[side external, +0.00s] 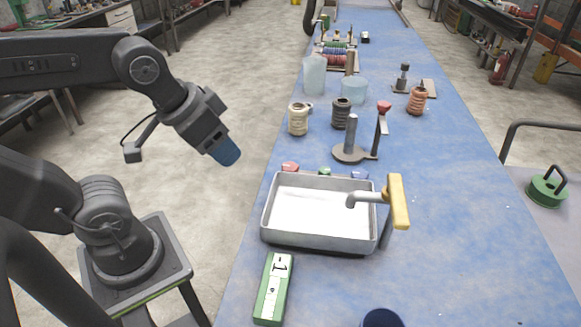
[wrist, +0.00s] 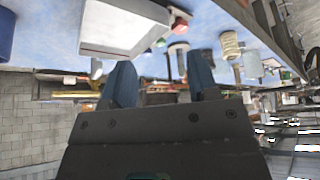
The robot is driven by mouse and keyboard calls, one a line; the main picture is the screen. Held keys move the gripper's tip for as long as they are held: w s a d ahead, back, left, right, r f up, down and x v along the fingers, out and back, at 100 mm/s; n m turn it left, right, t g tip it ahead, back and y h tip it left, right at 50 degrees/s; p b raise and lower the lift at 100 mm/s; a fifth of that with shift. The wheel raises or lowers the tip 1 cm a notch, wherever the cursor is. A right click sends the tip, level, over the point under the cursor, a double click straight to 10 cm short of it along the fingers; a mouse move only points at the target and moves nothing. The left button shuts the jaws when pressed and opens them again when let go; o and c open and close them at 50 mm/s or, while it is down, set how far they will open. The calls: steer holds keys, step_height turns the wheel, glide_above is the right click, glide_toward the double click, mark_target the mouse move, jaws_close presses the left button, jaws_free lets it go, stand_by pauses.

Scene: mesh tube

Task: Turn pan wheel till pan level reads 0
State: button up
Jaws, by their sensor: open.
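A shallow pale metal pan (side external: 318,211) sits on the blue bench, empty inside. It also shows at the top of the wrist view (wrist: 122,25). A yellow piece (side external: 398,202) on a grey shaft stands at its right edge; it is seen nearly edge-on, so I cannot tell if it is the pan wheel. A green box (side external: 273,288) in front of the pan has a white face that appears to read -1. My gripper (side external: 226,153) is left of the bench, above the floor, apart from the pan. Its blue fingers (wrist: 160,82) are open and empty.
A grey post on a round base (side external: 350,152) and several spools (side external: 298,118) stand behind the pan. Small red, green and blue pieces line its far edge. A dark blue cup (side external: 382,318) is at the front. The bench right of the pan is clear.

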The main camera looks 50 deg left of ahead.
stand_by(0.5)
steer(key=shift+o, duration=0.8)
steer(key=shift+w+a+r+n, duration=0.15)
steer(key=shift+w+n, duration=0.15)
steer(key=shift+n, duration=0.1)
steer(key=n+g+h, duration=0.4)
steer(key=n+g, duration=0.2)
steer(key=n, duration=1.1)
glide_above(289, 165)
steer(key=a, duration=0.6)
steer(key=f, duration=0.2)
steer(key=x, duration=0.9)
steer(key=d+x, duration=0.1)
steer(key=x, duration=0.3)
steer(key=shift+w+d, duration=0.15)
steer(key=c, duration=0.9)
